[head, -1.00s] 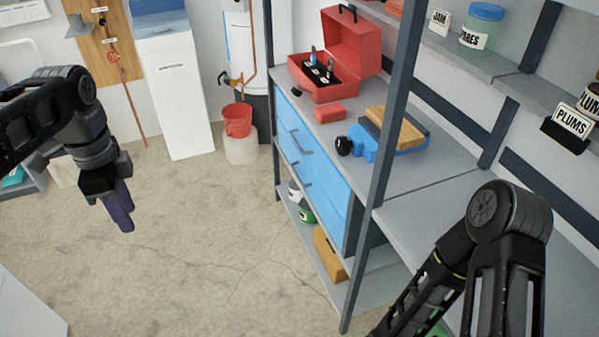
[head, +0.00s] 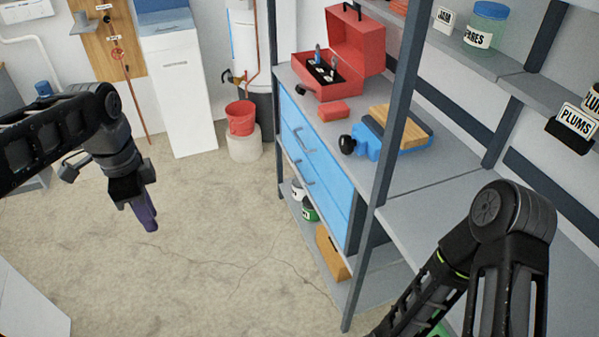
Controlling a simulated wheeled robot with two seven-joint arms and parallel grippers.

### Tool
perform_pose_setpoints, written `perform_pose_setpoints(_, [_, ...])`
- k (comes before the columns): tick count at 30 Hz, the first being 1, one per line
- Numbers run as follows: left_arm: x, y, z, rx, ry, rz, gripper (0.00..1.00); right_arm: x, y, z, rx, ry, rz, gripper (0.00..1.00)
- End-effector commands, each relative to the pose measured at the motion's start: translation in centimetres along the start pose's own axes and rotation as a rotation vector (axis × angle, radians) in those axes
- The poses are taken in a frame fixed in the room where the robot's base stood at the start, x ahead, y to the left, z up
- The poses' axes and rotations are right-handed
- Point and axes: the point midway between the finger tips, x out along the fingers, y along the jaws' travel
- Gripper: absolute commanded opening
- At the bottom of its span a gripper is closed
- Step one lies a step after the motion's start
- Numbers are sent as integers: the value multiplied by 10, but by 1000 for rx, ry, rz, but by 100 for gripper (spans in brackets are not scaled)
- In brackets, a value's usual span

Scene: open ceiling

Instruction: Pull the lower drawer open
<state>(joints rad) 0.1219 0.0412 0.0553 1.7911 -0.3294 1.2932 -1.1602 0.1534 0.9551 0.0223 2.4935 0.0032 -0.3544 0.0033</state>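A blue drawer unit (head: 328,188) is built into the grey shelving right of centre. Its upper drawer has a grey bar handle (head: 304,143), and the lower drawer has a similar handle (head: 303,173). Both fronts look flush and closed. My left gripper (head: 145,211) hangs over the floor at the left, with purple fingers pointing down, well apart from the drawers. The fingers overlap from this side, so their opening cannot be told. My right arm bends in at the lower right; its gripper is not visible.
A grey shelf post (head: 377,190) stands just right of the drawers. A red toolbox (head: 357,60), a red block (head: 333,110) and a blue tool (head: 365,148) sit on the worktop. Cans and a cardboard box (head: 330,252) are below. The floor before the drawers is clear.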

Motion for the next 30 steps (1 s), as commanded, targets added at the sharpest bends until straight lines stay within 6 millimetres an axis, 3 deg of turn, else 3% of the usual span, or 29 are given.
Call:
perform_pose_setpoints(4, [95, 2, -47, -134, 71, 49, 22, 0, 0, 0, 0, 0, 0, 0])
perform_pose_setpoints(7, [178, 22, -86, -303, 139, 99, 22, 0, 0, 0, 0, 0, 0, 0])
perform_pose_setpoints(9, [235, 50, -110, -454, 180, 144, 22, 0, 0, 0, 0, 0, 0, 0])
perform_pose_setpoints(12, [306, 103, -133, -698, 218, 209, 22, 0, 0, 0, 0, 0, 0, 0])
perform_pose_setpoints(15, [354, 157, -142, -936, 228, 256, 22, 0, 0, 0, 0, 0, 0, 0])
perform_pose_setpoints(18, [382, 201, -140, -1129, 219, 282, 22, 0, 0, 0, 0, 0, 0, 0])
perform_pose_setpoints(21, [395, 228, -135, -1256, 209, 288, 22, 0, 0, 0, 0, 0, 0, 0])
perform_pose_setpoints(24, [400, 240, -132, -1315, 207, 287, 22, 0, 0, 0, 0, 0, 0, 0])
perform_pose_setpoints(30, [400, 240, -132, -1329, 210, 284, 22, 0, 0, 0, 0, 0, 0, 0])
